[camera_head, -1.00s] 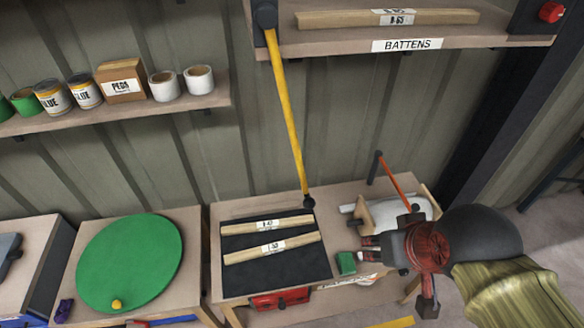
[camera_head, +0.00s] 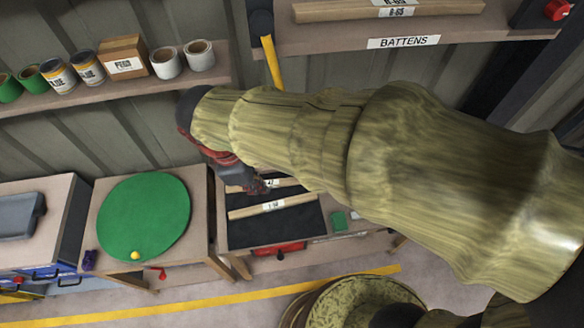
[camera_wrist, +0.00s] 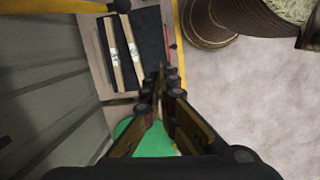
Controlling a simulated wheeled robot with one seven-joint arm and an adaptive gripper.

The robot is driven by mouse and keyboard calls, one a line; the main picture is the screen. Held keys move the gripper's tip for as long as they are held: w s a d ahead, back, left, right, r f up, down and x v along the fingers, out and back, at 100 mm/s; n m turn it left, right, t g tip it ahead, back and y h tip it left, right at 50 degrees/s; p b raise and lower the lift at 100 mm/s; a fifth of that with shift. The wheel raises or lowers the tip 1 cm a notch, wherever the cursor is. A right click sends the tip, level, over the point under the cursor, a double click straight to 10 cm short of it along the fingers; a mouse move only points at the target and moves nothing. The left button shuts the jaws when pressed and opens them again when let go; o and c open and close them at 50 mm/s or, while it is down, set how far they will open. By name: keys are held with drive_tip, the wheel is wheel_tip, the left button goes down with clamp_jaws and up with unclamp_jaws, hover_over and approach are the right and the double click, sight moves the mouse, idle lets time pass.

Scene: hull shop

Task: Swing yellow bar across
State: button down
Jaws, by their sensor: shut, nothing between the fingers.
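The yellow bar (camera_head: 271,62) hangs from a dark pivot (camera_head: 261,22) at the left end of the battens shelf. In the head view only its top shows; my arm hides the rest. In the wrist view, the bar (camera_wrist: 45,6) crosses the top left corner, with a dark knob at its end. My gripper (camera_head: 262,187) is shut and empty, pointing down above the black mat's left part. Its fingertips also show in the wrist view (camera_wrist: 161,85), apart from the bar.
Two labelled battens (camera_head: 270,207) lie on the black mat (camera_head: 255,231) below my gripper. A green disc (camera_head: 143,215) lies on the left table. A shelf with cans and a box (camera_head: 122,58) is upper left. The battens shelf (camera_head: 330,38) is above my arm.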

drive_tip(key=w+d+f+n, duration=0.5)
drive_tip(key=w+d+f, duration=0.1)
drive_tip(key=f, duration=0.1)
drive_tip(key=shift+d+f+h+b, duration=0.15)
drive_tip(key=shift+f+h+b, duration=0.15)
drive_tip(key=shift+h+b, duration=0.15)
idle(0.4)
drive_tip(key=shift+w+d, duration=0.1)
